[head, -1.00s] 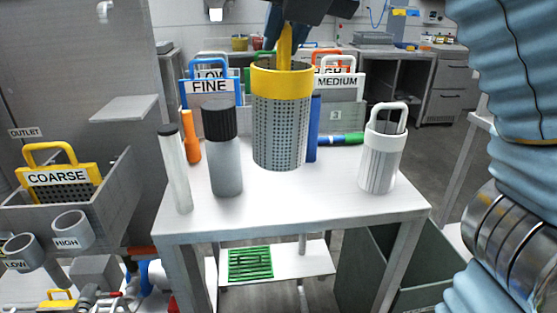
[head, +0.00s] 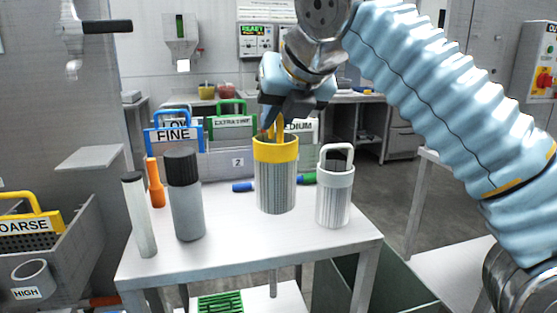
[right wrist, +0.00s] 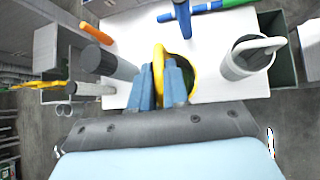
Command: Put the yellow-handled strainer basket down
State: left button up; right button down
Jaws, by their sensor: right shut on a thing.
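The yellow-handled strainer basket (head: 275,188) is a grey perforated cylinder with a yellow rim. It is upright at the middle of the white table (head: 240,250). I cannot tell whether its bottom touches the tabletop. My right gripper (head: 274,127) is above it, shut on its yellow handle. In the right wrist view the blue fingers (right wrist: 160,82) pinch the yellow handle (right wrist: 158,60), and the basket's rim (right wrist: 190,60) shows beside them. My left gripper is not in view.
A white-handled strainer basket (head: 334,195) stands close to the right. A black-capped bottle (head: 187,205), a pale tube (head: 139,215) and an orange-handled tool (head: 155,183) stand left. A blue-and-green rod (head: 243,187) lies behind. The front tabletop is clear.

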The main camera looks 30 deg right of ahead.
aim_at(275, 137)
jog(key=w+f, duration=0.1)
jog(key=w+d+f, duration=0.1)
jog(key=f, duration=0.1)
jog(key=shift+d+b, duration=0.2)
jog(key=shift+b, duration=0.2)
jog(key=f, duration=0.1)
jog(key=w+f+b, duration=0.1)
jog(key=d+f, duration=0.1)
jog(key=f, duration=0.1)
jog(key=shift+w, duration=0.15)
jog(key=shift+a+f+b, duration=0.1)
jog(key=shift+f+b, duration=0.2)
jog(key=shift+f, duration=0.15)
jog(key=shift+f, duration=0.2)
jog(key=c, duration=1.1)
grip_release()
jog(key=shift+r, duration=0.1)
